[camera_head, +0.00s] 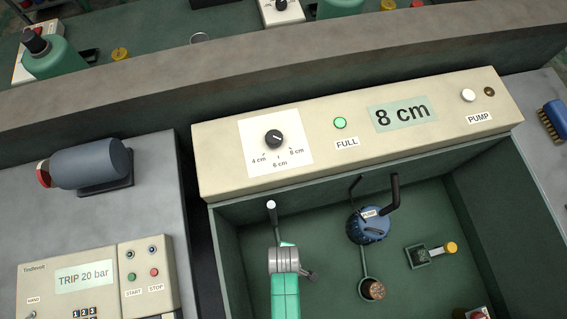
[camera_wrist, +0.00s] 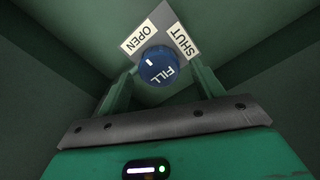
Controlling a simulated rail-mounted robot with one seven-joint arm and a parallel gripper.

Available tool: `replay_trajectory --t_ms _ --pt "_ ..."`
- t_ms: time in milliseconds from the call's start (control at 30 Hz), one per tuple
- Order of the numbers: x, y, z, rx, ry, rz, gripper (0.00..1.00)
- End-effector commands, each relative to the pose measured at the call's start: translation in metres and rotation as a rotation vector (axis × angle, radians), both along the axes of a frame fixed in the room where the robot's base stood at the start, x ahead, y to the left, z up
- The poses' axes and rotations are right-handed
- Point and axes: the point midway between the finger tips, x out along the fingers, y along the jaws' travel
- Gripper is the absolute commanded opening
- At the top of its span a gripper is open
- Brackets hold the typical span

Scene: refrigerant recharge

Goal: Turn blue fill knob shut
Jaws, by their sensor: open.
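The blue fill knob (camera_wrist: 158,66) is round, with FILL in white and a short white mark. It sits on a grey plate with an OPEN label (camera_wrist: 138,37) and a SHUT label (camera_wrist: 184,41). The white mark points toward the OPEN side. My gripper (camera_wrist: 162,73) is open, with one green finger on each side of the knob in the wrist view. I cannot tell whether the fingers touch it or how deep they reach. I cannot make out this knob or its labels in the head view.
A cream panel (camera_head: 220,165) carries a dial (camera_head: 274,138), a green FULL lamp (camera_head: 340,123) and a display (camera_head: 402,113) reading 8 cm. A TRIP 20 bar unit (camera_head: 85,277) stands left.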

Motion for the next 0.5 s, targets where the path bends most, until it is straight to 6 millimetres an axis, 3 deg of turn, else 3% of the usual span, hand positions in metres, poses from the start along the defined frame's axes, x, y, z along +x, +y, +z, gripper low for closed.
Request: replay_trajectory --t_ms 100,367,500 --pt "0.0005 0.0001 -0.0091 -0.001 -0.002 0.000 0.67" --pt "0.0003 0.0001 -0.0089 -0.001 -0.002 0.000 0.65" --pt "0.0003 0.0001 -0.0089 -0.001 -0.002 0.000 0.37"
